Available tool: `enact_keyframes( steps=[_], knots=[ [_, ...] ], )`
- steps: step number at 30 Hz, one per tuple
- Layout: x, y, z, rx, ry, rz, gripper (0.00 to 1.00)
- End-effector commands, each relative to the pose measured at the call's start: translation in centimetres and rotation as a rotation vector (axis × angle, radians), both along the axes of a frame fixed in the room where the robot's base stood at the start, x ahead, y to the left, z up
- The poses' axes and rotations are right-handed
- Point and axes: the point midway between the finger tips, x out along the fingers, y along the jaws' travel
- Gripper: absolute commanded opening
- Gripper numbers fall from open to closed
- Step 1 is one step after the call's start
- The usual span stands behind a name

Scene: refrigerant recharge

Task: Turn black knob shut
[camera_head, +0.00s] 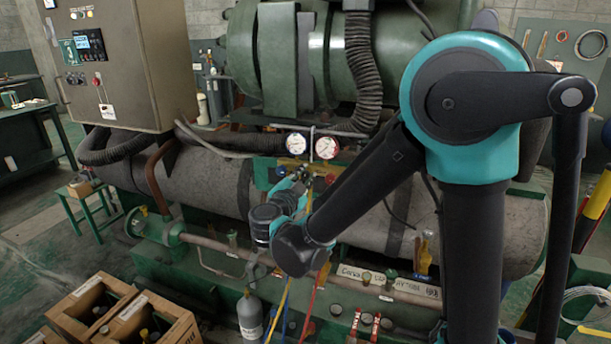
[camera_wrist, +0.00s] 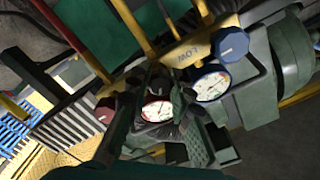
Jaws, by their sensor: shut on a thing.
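A gauge manifold hangs in front of the large machine. Its blue knob (camera_wrist: 230,43) and red knob (camera_wrist: 105,112) show in the wrist view, on a yellow body (camera_wrist: 185,47) marked LOW. My gripper (camera_wrist: 172,95) is at the middle of the manifold, shut on a small dark part that looks like the black knob. The fingers mostly hide this knob, and its turned position cannot be told. In the head view my gripper (camera_head: 308,178) is just below the two gauges and covers much of the manifold.
A blue-rimmed gauge (camera_head: 297,143) and a red-rimmed gauge (camera_head: 327,148) sit close above my gripper. Yellow and red hoses (camera_head: 317,293) hang below. A grey cylinder (camera_head: 250,315) stands beneath. Wooden crates (camera_head: 90,300) are at the lower left, and a control cabinet (camera_head: 125,60) is upper left.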

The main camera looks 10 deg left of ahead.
Motion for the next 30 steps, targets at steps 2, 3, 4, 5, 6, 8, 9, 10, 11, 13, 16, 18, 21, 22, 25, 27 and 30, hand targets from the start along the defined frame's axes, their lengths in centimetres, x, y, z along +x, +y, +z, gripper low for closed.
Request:
enact_keyframes(
  steps=[2,3,4,5,6,8,9,10,11,13,16,18,21,22,25,27,30],
  knots=[
    [0.00,-0.03,-0.03,0.070,-0.010,0.000,0.00],
    [0.00,-0.04,-0.03,0.107,-0.015,0.000,0.00],
    [0.00,-0.04,-0.03,0.136,-0.019,0.000,0.00],
    [-0.01,-0.04,-0.04,0.164,-0.023,0.000,0.00],
    [-0.01,-0.05,-0.05,0.201,-0.028,0.000,0.00],
    [-0.01,-0.06,-0.07,0.258,-0.036,0.000,0.00],
    [-0.01,-0.06,-0.08,0.295,-0.041,0.000,0.00],
    [-0.01,-0.07,-0.08,0.324,-0.045,0.000,0.00],
    [-0.01,-0.07,-0.10,0.353,-0.049,0.000,0.00],
    [-0.01,-0.09,-0.11,0.418,-0.058,-0.001,0.00],
    [-0.01,-0.09,-0.13,0.512,-0.071,-0.001,0.00],
    [-0.01,-0.10,-0.15,0.576,-0.080,-0.001,0.00],
    [-0.02,-0.11,-0.19,0.666,-0.092,-0.001,0.00],
    [-0.02,-0.11,-0.19,0.691,-0.096,-0.001,0.00],
    [-0.03,-0.11,-0.22,0.772,-0.107,-0.001,0.00],
    [-0.03,-0.11,-0.24,0.821,-0.114,-0.001,0.00],
    [-0.03,-0.12,-0.26,0.884,-0.123,-0.001,0.00]
  ],
)
